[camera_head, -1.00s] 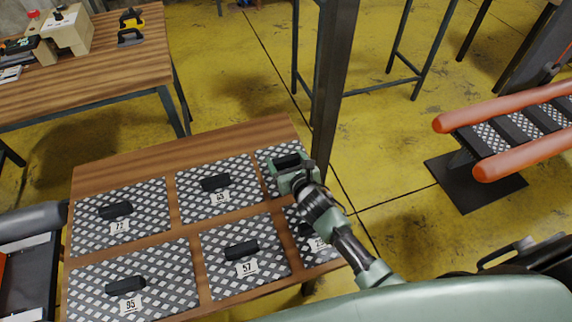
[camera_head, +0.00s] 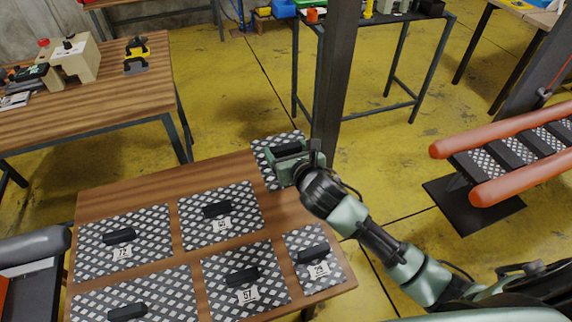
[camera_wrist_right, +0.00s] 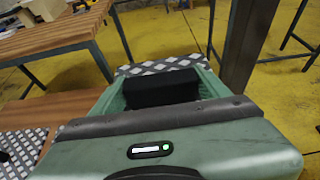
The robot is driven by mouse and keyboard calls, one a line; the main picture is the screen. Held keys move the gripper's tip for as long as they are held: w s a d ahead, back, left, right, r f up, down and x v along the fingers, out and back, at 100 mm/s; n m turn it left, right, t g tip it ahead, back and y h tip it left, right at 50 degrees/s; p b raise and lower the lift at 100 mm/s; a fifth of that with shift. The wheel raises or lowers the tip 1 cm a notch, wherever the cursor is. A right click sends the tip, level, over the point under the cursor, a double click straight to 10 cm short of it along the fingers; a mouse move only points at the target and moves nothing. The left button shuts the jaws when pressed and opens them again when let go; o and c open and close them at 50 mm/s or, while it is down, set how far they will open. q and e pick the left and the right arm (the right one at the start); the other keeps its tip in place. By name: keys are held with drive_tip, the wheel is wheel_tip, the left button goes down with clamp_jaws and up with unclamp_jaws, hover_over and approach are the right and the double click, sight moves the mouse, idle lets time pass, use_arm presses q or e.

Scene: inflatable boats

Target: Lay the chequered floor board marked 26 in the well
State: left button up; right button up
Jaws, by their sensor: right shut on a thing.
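My right gripper (camera_head: 288,158) is shut on the black handle of a small chequered floor board (camera_head: 264,160). The board is at the far right corner of the wooden table, apart from the others and seemingly raised; its number is hidden by the gripper. In the right wrist view the black handle (camera_wrist_right: 160,88) sits between the jaws, with a strip of the board (camera_wrist_right: 150,67) beyond. At the right, an inflatable boat with orange tubes (camera_head: 500,130) has chequered boards and dark strips between them. My left gripper is out of view.
Several chequered boards lie on the wooden table (camera_head: 150,192), among them 72 (camera_head: 95,262), 57 (camera_head: 215,285) and 29 (camera_head: 325,275). A dark post (camera_head: 338,80) stands close beside the gripper. Another grey boat tube (camera_head: 35,245) is at the left edge. Yellow floor is open toward the orange boat.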

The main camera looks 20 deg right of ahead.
wheel_tip(320, 180, up, 4)
drive_tip(key=shift+f, duration=0.25)
drive_tip(key=shift+s+a, duration=0.25)
drive_tip(key=shift+s, duration=0.1)
drive_tip(key=s+r, duration=0.1)
drive_tip(key=s, duration=0.1)
drive_tip(key=s+a+r+m+h, duration=0.1)
drive_tip(key=s, duration=0.2)
drive_tip(key=s+a+r+m+h, duration=0.1)
drive_tip(key=s, duration=0.1)
drive_tip(key=shift+s, duration=0.3)
drive_tip(key=s+d+r+m+g+h, duration=0.2)
drive_tip(key=s+d+r+m+h, duration=0.2)
drive_tip(key=s, duration=0.5)
drive_tip(key=n+t+y, duration=0.2)
drive_tip(key=n+y, duration=0.1)
approach(286, 146)
drive_tip(key=w+n+y, duration=0.1)
drive_tip(key=w, duration=0.2)
drive_tip(key=w+d+f+n+y, duration=0.1)
drive_tip(key=w, duration=0.4)
drive_tip(key=shift+w+d+f+n+y, duration=0.15)
drive_tip(key=shift+w+d+n+y, duration=0.2)
drive_tip(key=shift+n+y, duration=0.05)
drive_tip(key=shift+w+d, duration=0.1)
drive_tip(key=shift+w, duration=0.15)
